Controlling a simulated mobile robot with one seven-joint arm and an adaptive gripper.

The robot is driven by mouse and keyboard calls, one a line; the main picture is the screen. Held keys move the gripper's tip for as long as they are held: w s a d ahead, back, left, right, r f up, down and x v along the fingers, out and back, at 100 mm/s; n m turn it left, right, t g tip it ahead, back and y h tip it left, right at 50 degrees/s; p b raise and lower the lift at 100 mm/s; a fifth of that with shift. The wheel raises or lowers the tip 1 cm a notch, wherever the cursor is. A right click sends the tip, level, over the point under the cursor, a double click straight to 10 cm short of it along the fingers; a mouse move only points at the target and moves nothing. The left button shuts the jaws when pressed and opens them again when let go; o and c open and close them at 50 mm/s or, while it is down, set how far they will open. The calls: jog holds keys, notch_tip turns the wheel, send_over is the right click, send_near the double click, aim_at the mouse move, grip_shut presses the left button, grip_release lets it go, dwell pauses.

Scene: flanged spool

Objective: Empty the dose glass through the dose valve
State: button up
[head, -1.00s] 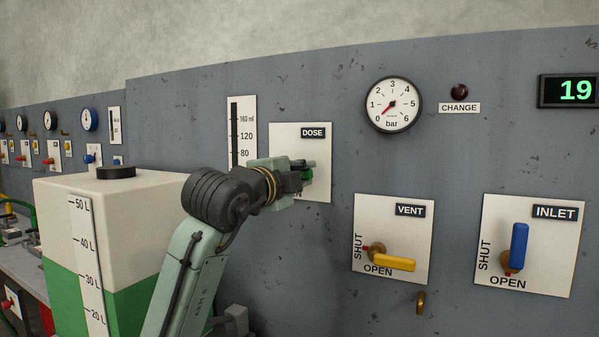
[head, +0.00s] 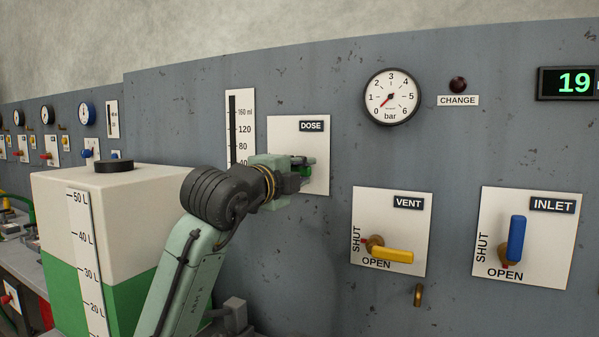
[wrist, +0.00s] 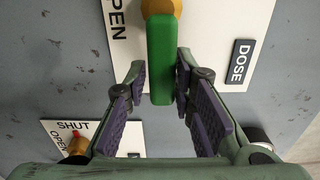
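The dose valve's green handle (wrist: 161,58) stands out from a white plate marked DOSE (head: 288,125). The gripper is open around the handle. In the head view my gripper (head: 304,167) covers most of the valve, and only a bit of green shows. The dose glass (head: 232,128), a dark tube with an ml scale, is on the panel left of the plate. My gripper hides its lower end, and its liquid level cannot be told.
The VENT valve's yellow handle (head: 392,256) lies sideways by OPEN. The INLET valve's blue handle (head: 517,238) points up. The pressure gauge (head: 392,97) reads near zero and the CHANGE lamp (head: 458,85) is dark. A white-and-green tank (head: 130,200) stands left of my arm.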

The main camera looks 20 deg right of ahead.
jog(key=o, duration=0.3)
jog(key=shift+a, duration=0.1)
jog(key=v, duration=1.2)
